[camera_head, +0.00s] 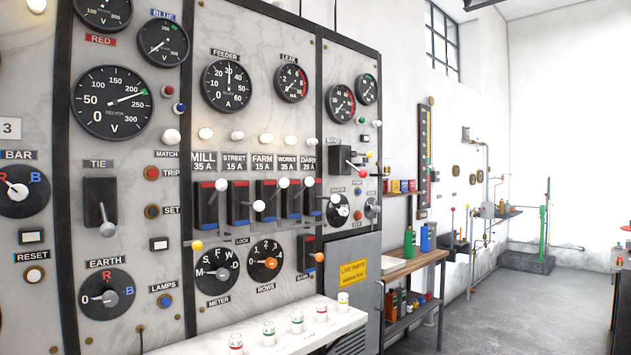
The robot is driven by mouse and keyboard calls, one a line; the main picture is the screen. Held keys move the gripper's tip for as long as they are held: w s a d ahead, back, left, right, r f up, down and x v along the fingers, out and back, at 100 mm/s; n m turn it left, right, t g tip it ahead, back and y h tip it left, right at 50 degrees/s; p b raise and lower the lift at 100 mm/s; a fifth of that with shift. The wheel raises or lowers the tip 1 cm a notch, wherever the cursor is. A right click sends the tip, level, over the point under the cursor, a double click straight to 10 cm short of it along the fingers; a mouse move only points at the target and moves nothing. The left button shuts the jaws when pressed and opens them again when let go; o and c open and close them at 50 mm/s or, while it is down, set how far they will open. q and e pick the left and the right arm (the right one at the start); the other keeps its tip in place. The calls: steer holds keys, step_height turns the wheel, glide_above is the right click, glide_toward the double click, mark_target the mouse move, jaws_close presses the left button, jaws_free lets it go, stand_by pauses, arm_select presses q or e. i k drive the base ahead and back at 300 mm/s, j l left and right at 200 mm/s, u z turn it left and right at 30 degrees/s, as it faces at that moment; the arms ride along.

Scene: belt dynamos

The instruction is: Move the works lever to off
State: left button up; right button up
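The works lever (309,182) is a white-knobbed lever on the pale marble switchboard. It stands out from a dark switch block (290,199) with a red upper and blue lower part, under the label "WORKS 15 A" (287,162). Its knob appears in the raised position, level with the red part. The mill knob (221,185) and farm knob (284,183) also appear up. The street knob (259,206) and dairy knob (335,199) sit lower, by the blue parts. Neither of my grippers is in view.
A white ledge (265,333) with several capped fuses juts out below the levers. An orange-knobbed handle (318,257) and a yellow-knobbed one (197,246) stick out lower down. A wooden bench (408,263) with cans stands right. The grey floor (490,310) there is clear.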

mark_target(309, 181)
steer(key=i+l+u, duration=0.15)
steer(key=i+l, duration=0.7)
steer(key=i+l+u, duration=0.15)
steer(key=i+l, duration=0.75)
